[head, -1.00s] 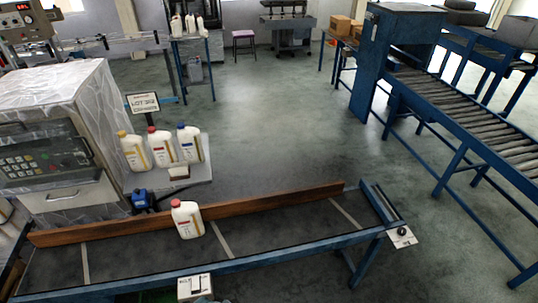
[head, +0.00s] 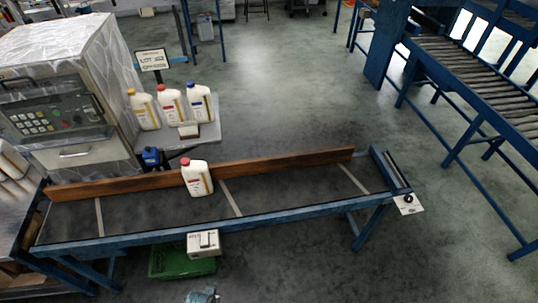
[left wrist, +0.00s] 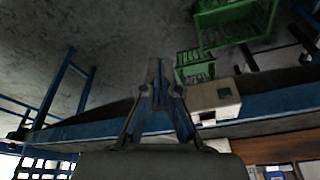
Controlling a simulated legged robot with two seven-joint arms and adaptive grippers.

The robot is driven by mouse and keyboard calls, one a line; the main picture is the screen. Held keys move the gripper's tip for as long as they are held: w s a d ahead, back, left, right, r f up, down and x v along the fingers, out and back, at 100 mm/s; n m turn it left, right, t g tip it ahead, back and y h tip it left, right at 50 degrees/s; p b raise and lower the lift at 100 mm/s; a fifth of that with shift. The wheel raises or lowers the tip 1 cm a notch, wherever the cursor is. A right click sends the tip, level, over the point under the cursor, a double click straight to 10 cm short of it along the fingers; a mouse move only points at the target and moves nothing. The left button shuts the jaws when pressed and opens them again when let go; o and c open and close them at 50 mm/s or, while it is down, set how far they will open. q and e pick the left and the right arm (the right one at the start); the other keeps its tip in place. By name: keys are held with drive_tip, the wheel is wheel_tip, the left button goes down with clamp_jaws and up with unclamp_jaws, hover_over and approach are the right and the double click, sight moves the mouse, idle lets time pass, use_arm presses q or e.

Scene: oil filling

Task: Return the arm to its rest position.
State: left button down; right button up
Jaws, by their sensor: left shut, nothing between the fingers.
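My left gripper (left wrist: 158,72) is in the left wrist view, with its fingers closed together and nothing between them. It hangs clear of the conveyor. A grey-blue part of my own body shows at the bottom edge of the head view; I cannot tell which part. A white bottle with a red cap (head: 197,177) stands upright on the dark conveyor belt (head: 150,214), against the wooden rail. My right gripper is not in view.
Bottles with yellow, red and blue caps (head: 171,103) stand on a small shelf beside the wrapped machine (head: 62,95). A control box (head: 203,244) is on the conveyor's front side, above a green crate (head: 182,264).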

use_arm(q)
drive_tip(key=s+f+g+b, duration=0.1)
drive_tip(key=s+f, duration=0.2)
drive_tip(key=f, duration=0.8)
drive_tip(key=s+f, duration=0.3)
drive_tip(key=f, duration=0.8)
drive_tip(key=s+a+f+g+b, duration=0.1)
drive_tip(key=s+a+f, duration=0.2)
drive_tip(key=s+f, duration=0.9)
drive_tip(key=s, duration=0.3)
drive_tip(key=shift+a+f, duration=0.25)
drive_tip(key=shift+a, duration=0.05)
drive_tip(key=shift+m, duration=0.3)
